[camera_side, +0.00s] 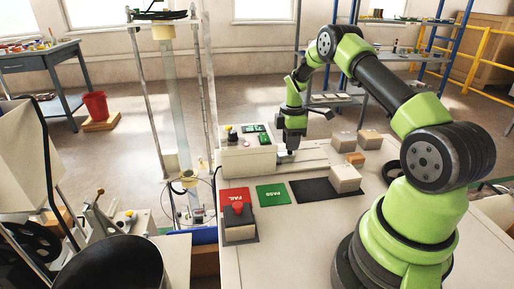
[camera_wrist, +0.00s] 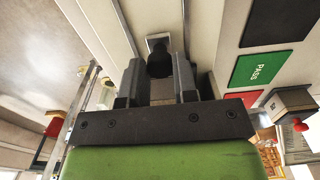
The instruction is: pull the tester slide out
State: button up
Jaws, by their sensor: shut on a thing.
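The tester (camera_side: 247,160) is a pale box at the back left of the work table, with green panels and a dark-and-yellow knob on top. Its light slide (camera_side: 315,162) shows as a flat rail to the right of the box. My gripper (camera_side: 287,152) points down at the slide beside the tester. In the wrist view my gripper (camera_wrist: 158,75) is shut on a dark round knob, the slide's handle (camera_wrist: 159,60), which stands on a small pale plate. The side view is too small to show the handle clearly.
Several beige blocks stand right of the slide, one (camera_side: 345,178) at the dark mat's edge.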

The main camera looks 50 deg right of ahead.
jog(key=shift+s+d, duration=1.1)
jog(key=shift+d, duration=0.05)
jog(key=shift+s+d+r, duration=0.1)
jog(key=shift+s+d, duration=2)
jog(key=shift+d, duration=0.05)
jog(key=o, duration=0.8)
notch_tip(320, 180, up, 6)
jog(key=shift+f, duration=0.1)
